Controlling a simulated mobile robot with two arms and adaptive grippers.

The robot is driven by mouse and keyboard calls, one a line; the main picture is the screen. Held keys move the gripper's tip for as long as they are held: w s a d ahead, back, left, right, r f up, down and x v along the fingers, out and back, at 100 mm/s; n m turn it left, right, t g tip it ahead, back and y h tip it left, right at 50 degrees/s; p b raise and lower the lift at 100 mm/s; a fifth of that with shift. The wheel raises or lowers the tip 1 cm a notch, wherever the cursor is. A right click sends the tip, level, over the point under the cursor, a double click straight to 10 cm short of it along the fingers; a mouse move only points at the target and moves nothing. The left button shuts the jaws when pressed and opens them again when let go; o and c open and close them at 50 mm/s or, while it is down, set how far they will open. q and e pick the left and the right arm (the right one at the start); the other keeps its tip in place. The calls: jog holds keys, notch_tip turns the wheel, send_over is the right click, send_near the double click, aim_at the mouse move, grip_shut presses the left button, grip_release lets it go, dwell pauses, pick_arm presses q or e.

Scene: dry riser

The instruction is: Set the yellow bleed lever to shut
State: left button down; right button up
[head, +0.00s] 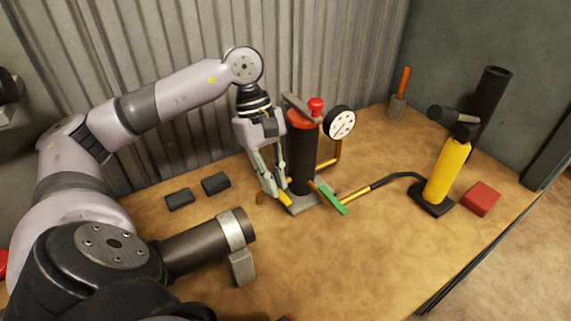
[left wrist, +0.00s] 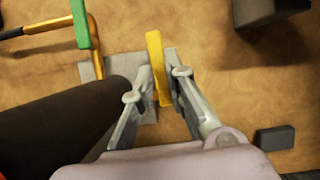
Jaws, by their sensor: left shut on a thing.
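The yellow bleed lever (left wrist: 155,55) is low on the dark riser pipe, just above its grey base plate (left wrist: 92,72). In the head view the lever (head: 286,199) shows at the foot of the riser, on its left side. My left gripper (head: 274,192) reaches down there from above. In the left wrist view its fingers (left wrist: 160,85) are on both sides of the lever, shut on it. The dark riser (head: 302,160) stands upright with a red top. The lever's mount is partly hidden by the riser and fingers. My right gripper is out of view.
A green lever (head: 328,198) sits right of the riser's foot, with a gauge (head: 340,123) above. A hose runs to a yellow pump cylinder (head: 448,170) beside a red block (head: 481,198). Two dark blocks (head: 216,183) (head: 180,199) and a clamped pipe (head: 208,243) lie left.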

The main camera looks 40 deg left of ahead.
pick_arm(q)
jog(key=shift+r+m, duration=0.1)
jog(key=shift+m, duration=0.5)
jog(key=c, duration=1.6)
grip_release()
jog(key=shift+s, duration=0.1)
jog(key=v, duration=1.1)
jog(key=shift+w+r, duration=0.3)
jog(key=shift+r, duration=0.05)
jog(key=shift+a, duration=0.15)
